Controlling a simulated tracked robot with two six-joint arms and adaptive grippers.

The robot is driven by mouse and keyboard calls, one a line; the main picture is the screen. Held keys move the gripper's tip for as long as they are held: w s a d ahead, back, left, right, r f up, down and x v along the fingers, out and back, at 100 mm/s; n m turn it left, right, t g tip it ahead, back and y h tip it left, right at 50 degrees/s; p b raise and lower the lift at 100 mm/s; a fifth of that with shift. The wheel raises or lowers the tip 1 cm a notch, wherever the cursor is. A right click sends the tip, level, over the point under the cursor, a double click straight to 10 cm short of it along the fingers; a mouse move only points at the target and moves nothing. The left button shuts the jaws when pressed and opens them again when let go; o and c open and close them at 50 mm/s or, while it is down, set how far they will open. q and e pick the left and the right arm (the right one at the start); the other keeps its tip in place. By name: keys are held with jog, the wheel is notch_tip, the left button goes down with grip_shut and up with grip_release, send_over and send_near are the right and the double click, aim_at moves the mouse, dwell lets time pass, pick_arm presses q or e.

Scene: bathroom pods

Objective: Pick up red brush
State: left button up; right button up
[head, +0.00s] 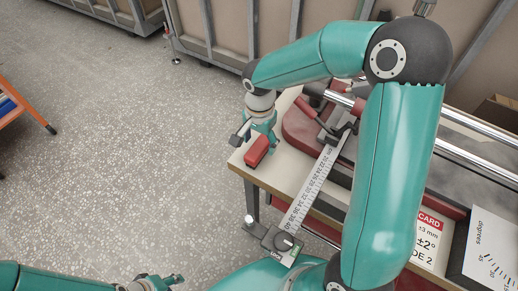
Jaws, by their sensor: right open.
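A red block-shaped thing (258,151), which looks like the red brush, is at the left corner of the workbench (285,181). My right gripper (257,137) points down right above it, with its fingers open. The gripper hides part of the red thing, and I cannot tell whether the fingers touch it. My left gripper (152,284) is at the bottom edge, far from the bench corner and partly cut off. Its jaws are too small to read.
On the bench is a cutting machine with a red handle (313,114), metal rails and a measuring ruler (312,188). A printed card (430,238) lies at the right. An orange stand (20,105) is at the far left. The grey floor between is clear.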

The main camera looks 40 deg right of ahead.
aim_at(259, 146)
notch_tip(259, 146, down, 3)
jog(key=shift+w+f, duration=0.1)
jog(key=shift+c, duration=0.4)
jog(key=c, duration=1.2)
notch_tip(259, 146, up, 20)
